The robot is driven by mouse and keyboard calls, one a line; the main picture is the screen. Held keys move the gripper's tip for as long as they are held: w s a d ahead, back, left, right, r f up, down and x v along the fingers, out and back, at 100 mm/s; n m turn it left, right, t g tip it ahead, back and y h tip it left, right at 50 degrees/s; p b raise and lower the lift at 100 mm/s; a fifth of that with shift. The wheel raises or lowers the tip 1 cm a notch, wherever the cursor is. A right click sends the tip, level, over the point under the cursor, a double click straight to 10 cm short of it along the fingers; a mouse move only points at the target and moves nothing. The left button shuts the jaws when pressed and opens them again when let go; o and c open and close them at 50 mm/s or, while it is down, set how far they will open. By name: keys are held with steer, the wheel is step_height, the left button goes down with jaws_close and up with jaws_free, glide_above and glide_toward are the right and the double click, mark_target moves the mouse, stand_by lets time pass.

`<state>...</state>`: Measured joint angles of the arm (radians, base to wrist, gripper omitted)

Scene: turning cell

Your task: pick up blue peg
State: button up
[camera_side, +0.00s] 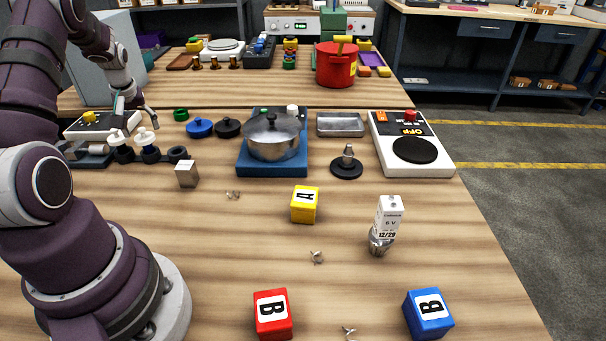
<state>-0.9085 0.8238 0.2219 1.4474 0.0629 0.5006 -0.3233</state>
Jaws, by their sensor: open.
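My gripper (134,121) is at the far left, open, pointing down above two small white-topped pieces (147,138) in dark holders. It is small in the picture, and I see nothing between its fingers. No blue peg can be made out for certain. A blue round knobbed piece (199,128) lies right of my gripper, beside a similar black one (228,127). A blue cube (428,314) marked B sits at the front right, far from my gripper.
A pot (273,138) stands on a blue base (272,170). A white hot plate unit (411,143), a grey metal tray (340,124), a red cube (272,314), a yellow cube (305,204) and a small metal block (187,174) stand about.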

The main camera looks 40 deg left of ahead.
mark_target(148, 148)
steer(key=x, duration=0.3)
steer(key=shift+a+f, duration=0.2)
steer(key=shift+f, duration=0.15)
steer(key=c, duration=0.9)
steer(key=shift+r, duration=0.1)
